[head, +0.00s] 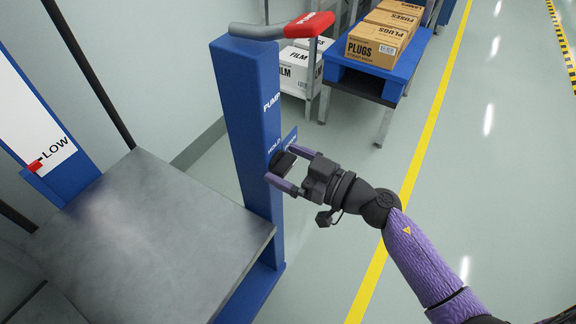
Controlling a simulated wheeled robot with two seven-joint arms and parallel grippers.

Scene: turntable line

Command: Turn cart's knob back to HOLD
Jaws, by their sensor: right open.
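The cart is a blue post (250,115) beside a grey metal platform (150,240). PUMP is written down the post, and smaller lettering that seems to read HOLD is lower, by a small blue plate (290,137). A dark knob (277,158) is on the post's right side, partly hidden by my gripper. My right gripper (281,166) is open, with its two purple fingers on either side of the knob. I cannot tell whether they touch it. The knob's pointer setting cannot be read. My left gripper is not in view.
A red-ended handle (309,25) marked PUMP tops the post. A LOW gauge board (38,135) stands at left. Behind are a FILM box (294,72) and a blue table (372,82) with PLUGS and FUSES boxes. The floor at right is clear, with a yellow line (412,178).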

